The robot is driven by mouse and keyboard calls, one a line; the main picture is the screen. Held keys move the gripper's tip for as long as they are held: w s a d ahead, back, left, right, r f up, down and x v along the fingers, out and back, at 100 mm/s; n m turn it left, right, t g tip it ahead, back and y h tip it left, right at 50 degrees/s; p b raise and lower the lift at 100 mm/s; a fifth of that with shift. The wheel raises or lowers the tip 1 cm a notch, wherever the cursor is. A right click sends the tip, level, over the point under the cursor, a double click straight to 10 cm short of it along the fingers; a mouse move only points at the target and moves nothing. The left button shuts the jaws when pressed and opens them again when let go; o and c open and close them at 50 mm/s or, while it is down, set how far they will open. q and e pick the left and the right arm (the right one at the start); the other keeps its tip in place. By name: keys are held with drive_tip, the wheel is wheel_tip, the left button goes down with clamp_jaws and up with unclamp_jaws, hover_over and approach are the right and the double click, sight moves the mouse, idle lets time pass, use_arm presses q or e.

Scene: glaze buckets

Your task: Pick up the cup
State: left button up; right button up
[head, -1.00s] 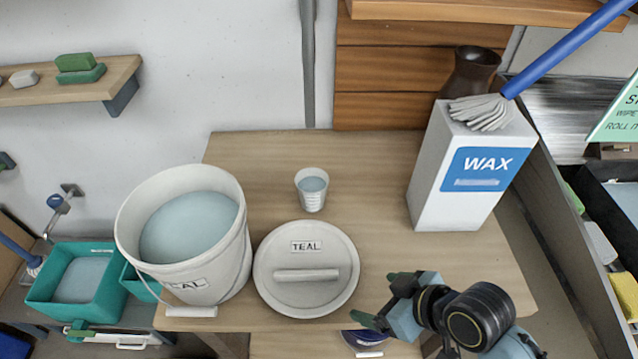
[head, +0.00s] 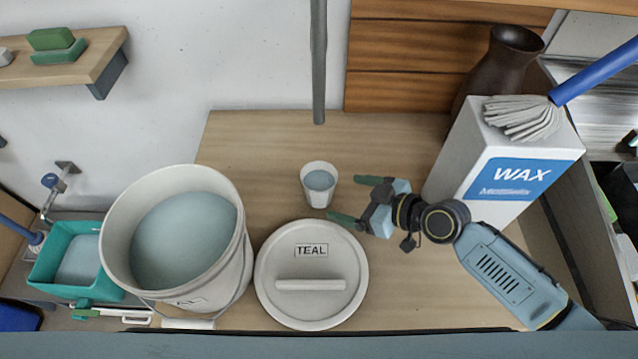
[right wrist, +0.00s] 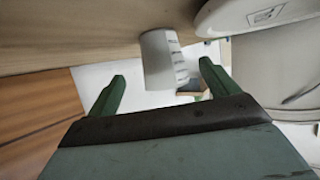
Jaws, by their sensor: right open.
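A small white cup (head: 319,184) with blue-grey glaze inside stands upright on the wooden table, behind the round lid. My right gripper (head: 348,199) is just to the right of the cup in the head view, its two green fingers open and pointing at it. In the right wrist view the cup (right wrist: 162,60) shows ahead, with the open fingers (right wrist: 160,84) either side of the space before it. No finger is seen touching the cup. My left gripper is out of view.
A white lid labelled TEAL (head: 311,262) lies in front of the cup. A large glaze bucket (head: 242,262) stands to the left. A white WAX box (head: 464,150) stands behind my right arm, with a brown vase (head: 497,68) beyond it. The table (head: 255,140) behind the cup is clear.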

sight(332, 193)
drive_tip(key=shift+w+a+f, duration=0.2)
drive_tip(key=shift+w+a, duration=0.1)
drive_tip(key=shift+a, duration=0.1)
drive_tip(key=shift+w+a+f, duration=0.15)
drive_tip(key=shift+a, duration=0.2)
drive_tip(key=x, duration=0.4)
drive_tip(key=shift+w+a+p, duration=0.1)
drive_tip(key=shift+a+p, duration=0.05)
drive_tip(key=shift+p, duration=0.25)
drive_tip(key=shift+a, duration=0.15)
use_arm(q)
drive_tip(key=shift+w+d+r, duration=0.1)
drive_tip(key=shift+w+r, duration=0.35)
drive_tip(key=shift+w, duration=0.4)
use_arm(e)
drive_tip(key=shift+w+f, duration=0.1)
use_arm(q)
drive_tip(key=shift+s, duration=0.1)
use_arm(e)
drive_tip(key=c, duration=1.3)
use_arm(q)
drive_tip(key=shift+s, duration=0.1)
use_arm(e)
drive_tip(key=shift+o, duration=0.2)
drive_tip(key=shift+r, duration=0.25)
